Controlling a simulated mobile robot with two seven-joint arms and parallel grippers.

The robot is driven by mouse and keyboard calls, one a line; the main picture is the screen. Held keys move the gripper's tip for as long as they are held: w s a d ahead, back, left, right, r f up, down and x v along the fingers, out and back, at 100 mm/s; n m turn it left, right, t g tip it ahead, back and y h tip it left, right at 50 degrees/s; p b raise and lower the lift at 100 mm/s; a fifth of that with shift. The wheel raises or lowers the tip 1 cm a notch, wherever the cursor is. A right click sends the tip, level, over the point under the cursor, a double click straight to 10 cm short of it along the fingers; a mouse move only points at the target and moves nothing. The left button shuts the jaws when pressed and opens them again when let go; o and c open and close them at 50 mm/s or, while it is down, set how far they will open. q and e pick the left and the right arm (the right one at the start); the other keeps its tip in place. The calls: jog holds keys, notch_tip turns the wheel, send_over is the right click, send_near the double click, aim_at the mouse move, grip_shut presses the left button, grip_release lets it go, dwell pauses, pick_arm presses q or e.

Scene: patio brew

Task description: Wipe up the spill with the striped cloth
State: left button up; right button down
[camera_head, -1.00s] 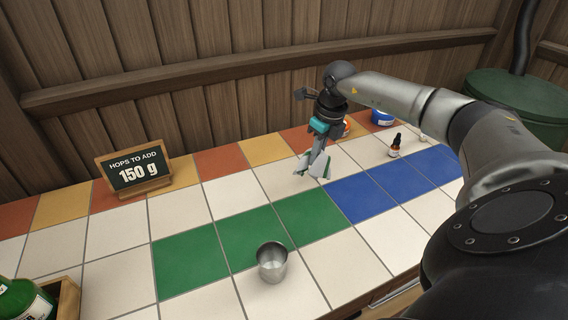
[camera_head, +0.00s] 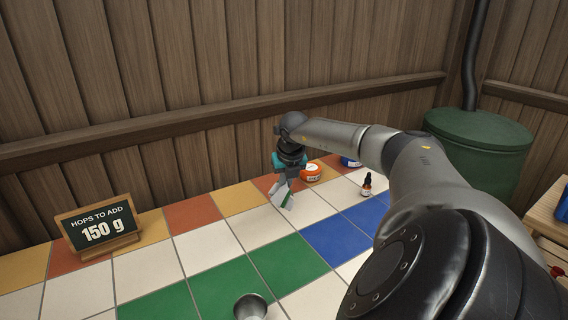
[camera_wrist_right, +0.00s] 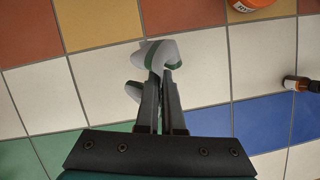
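My right gripper (camera_head: 284,187) is shut on the striped cloth (camera_head: 284,200), white with green stripes, over the white tiles toward the back of the counter. In the right wrist view the cloth (camera_wrist_right: 157,50) is bunched between the fingertips and sticks out on both sides. I cannot tell whether it touches the tiles. I see no clear spill in either view; the arm hides part of the counter. My left gripper is not in view.
An orange jar (camera_head: 311,173) and a dropper bottle (camera_head: 367,185) stand right of the gripper. A sign (camera_head: 98,228) reading 150 g stands at the left. A metal cup (camera_head: 250,307) is at the bottom edge. A green barrel (camera_head: 478,150) stands at the right.

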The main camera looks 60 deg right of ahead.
notch_tip(320, 180, down, 5)
jog(key=shift+r+b, duration=0.2)
jog(key=shift+b, duration=0.95)
grip_release()
jog(key=shift+f, duration=0.1)
